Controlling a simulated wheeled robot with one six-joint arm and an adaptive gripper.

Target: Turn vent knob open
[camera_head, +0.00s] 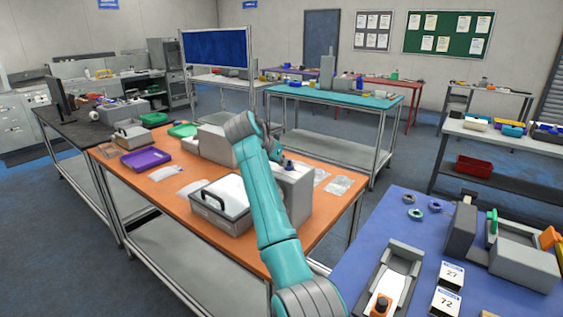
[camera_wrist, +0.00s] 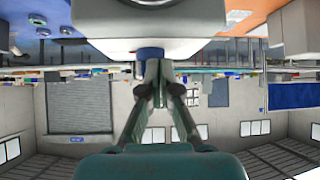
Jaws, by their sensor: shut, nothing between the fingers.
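My gripper (camera_wrist: 154,72) is shut with its fingers together and nothing between them. The wrist view appears upside down. A short blue knob (camera_wrist: 149,53) juts from a pale grey box (camera_wrist: 150,22) just past the fingertips. The fingertips overlap or nearly meet the knob, and I cannot tell whether they touch it. In the head view my teal arm reaches over the orange table, and its end is mostly hidden behind the arm. A grey box (camera_head: 295,195) stands there, with a small dark blue part (camera_head: 289,163) by its top. The knob's turn angle is unclear.
The orange table (camera_head: 155,198) also holds a grey lidded case (camera_head: 222,203) with a black handle, a purple tray (camera_head: 145,158), a green tray (camera_head: 183,130) and clear bags (camera_head: 340,185). A blue table (camera_head: 430,220) with boxes and number cards stands at right.

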